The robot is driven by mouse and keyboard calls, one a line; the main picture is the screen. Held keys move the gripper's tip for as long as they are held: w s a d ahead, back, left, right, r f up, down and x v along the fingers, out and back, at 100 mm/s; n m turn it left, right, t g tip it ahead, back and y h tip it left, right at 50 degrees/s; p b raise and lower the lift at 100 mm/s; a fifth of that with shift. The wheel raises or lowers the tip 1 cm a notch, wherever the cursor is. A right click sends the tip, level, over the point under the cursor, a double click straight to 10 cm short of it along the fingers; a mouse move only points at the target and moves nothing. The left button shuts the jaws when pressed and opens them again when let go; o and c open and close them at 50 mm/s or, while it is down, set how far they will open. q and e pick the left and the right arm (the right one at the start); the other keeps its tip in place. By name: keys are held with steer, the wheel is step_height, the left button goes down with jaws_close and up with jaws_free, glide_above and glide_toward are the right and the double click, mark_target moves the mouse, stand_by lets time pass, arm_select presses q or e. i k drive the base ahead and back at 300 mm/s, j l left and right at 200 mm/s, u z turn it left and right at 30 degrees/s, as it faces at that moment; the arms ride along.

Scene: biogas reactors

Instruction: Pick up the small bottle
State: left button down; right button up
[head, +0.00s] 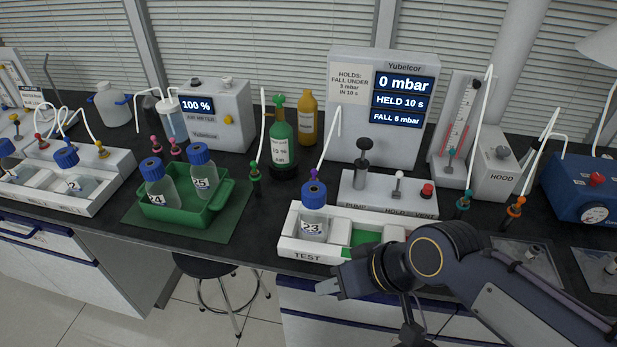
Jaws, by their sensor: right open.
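Two more small bottles with blue caps, marked 24 (160,188) and 25 (203,178), stand in the green tray (190,216) to the left. My right gripper (330,286) is open, in front of the TEST holder near the bench's front edge, apart from every bottle. No object shows between its fingers. My left gripper is out of view.
A pump panel (385,193) and grey display unit (350,130) stand behind the TEST holder. Green (282,145) and amber (307,118) bottles stand behind. Thin hoses with coloured plugs hang around. A white rack (100,188) is at far left. A stool (205,264) is below.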

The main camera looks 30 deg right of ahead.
mark_target(314, 225)
steer(key=z, duration=1.55)
